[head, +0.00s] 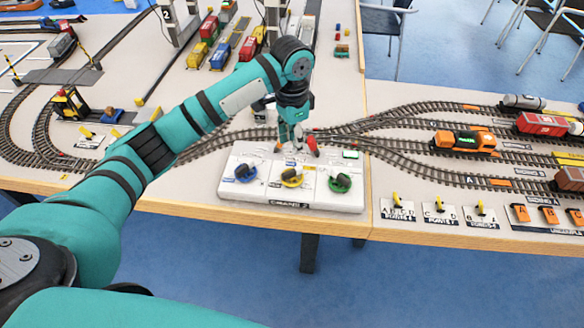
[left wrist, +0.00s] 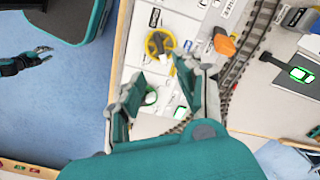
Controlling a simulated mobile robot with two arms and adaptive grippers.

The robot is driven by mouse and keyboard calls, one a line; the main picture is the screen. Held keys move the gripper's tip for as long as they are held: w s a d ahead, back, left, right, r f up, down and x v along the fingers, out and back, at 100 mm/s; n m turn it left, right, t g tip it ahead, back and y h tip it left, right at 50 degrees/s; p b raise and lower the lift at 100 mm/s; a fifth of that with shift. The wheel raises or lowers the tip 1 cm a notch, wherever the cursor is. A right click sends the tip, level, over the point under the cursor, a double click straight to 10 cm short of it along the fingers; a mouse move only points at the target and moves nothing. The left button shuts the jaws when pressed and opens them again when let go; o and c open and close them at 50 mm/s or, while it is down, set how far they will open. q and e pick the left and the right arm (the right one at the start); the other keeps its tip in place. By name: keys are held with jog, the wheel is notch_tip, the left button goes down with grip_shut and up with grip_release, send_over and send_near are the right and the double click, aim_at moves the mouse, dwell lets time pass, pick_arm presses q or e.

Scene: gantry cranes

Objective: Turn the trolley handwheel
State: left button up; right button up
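The white control panel (head: 280,199) marked crane 2 carries a blue handwheel (head: 246,173), a yellow handwheel (head: 292,178) and a green handwheel (head: 340,182). I cannot read which one is labelled trolley. My left gripper (head: 296,146) is above the panel's back part, behind the yellow wheel. In the left wrist view, my left gripper (left wrist: 162,80) has its fingers spread, with nothing between them. The yellow handwheel (left wrist: 160,43) shows just beyond the fingers, apart from them. The green handwheel (left wrist: 151,97) is partly hidden by one finger. My right gripper (left wrist: 40,56) hangs over the floor, its jaws apart.
Model tracks (head: 400,150) with wagons run behind and to the right. Small yellow levers (head: 438,204) stand along the right table's front.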

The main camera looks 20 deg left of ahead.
aim_at(292, 171)
pick_arm(q)
notch_tip(292, 171, down, 12)
jog(key=shift+r+p, duration=0.15)
jog(key=shift+p, duration=0.15)
jog(key=shift+c, duration=0.3)
grip_shut()
